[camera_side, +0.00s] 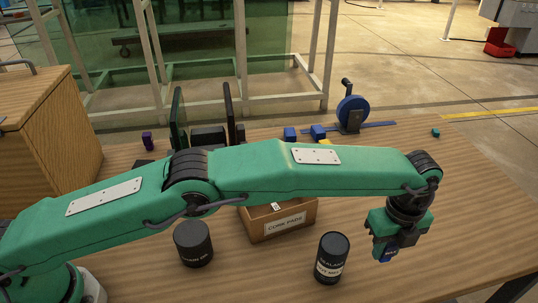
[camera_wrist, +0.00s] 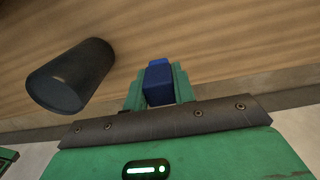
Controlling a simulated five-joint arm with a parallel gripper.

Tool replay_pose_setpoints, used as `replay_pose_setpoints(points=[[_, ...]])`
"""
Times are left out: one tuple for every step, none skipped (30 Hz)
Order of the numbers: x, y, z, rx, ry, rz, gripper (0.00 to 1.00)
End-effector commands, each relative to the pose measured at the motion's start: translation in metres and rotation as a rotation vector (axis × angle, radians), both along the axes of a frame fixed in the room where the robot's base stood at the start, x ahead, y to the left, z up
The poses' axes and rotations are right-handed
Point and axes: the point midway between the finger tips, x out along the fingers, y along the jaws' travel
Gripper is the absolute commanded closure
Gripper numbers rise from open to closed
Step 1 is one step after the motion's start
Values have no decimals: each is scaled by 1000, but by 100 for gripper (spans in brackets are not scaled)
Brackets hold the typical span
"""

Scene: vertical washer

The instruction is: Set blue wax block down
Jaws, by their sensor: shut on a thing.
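My gripper (camera_side: 388,254) points down over the right front part of the wooden table. It is shut on a blue wax block (camera_wrist: 159,84), which sits between the two green jaws in the wrist view. In the side view only a small part of the block shows at the jaw tips. I cannot tell whether its underside touches the table or hangs just above it.
A black labelled canister (camera_side: 331,259) stands left of my gripper, with another (camera_side: 193,244) farther left. A cardboard box marked cork pads (camera_side: 283,222) is behind them. Blue blocks (camera_side: 318,132) and a blue wheel (camera_side: 352,113) are at the back. Table right of my gripper is clear.

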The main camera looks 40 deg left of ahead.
Motion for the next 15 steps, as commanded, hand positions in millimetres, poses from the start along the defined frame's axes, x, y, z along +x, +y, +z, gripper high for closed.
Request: replay_pose_setpoints(points=[[5, 1, -4, -1, -1, 1, 96], [6, 1, -4, -1, -1, 1, 96], [9, 1, -6, -1, -1, 1, 96], [11, 2, -7, 0, 0, 1, 96], [13, 2, -8, -1, -1, 0, 96], [15, 3, -10, 0, 0, 0, 96], [17, 4, -11, -1, -1, 0, 96], [18, 4, -11, -1, -1, 0, 96], [20, 5, -12, -1, -1, 0, 96], [21, 5, -13, 0, 0, 0, 96], [22, 6, -14, 0, 0, 0, 96], [23, 6, -14, -1, -1, 0, 96], [23, 6, -14, -1, -1, 0, 96], [23, 6, -14, -1, -1, 0, 96], [24, 6, -15, -1, -1, 0, 96]])
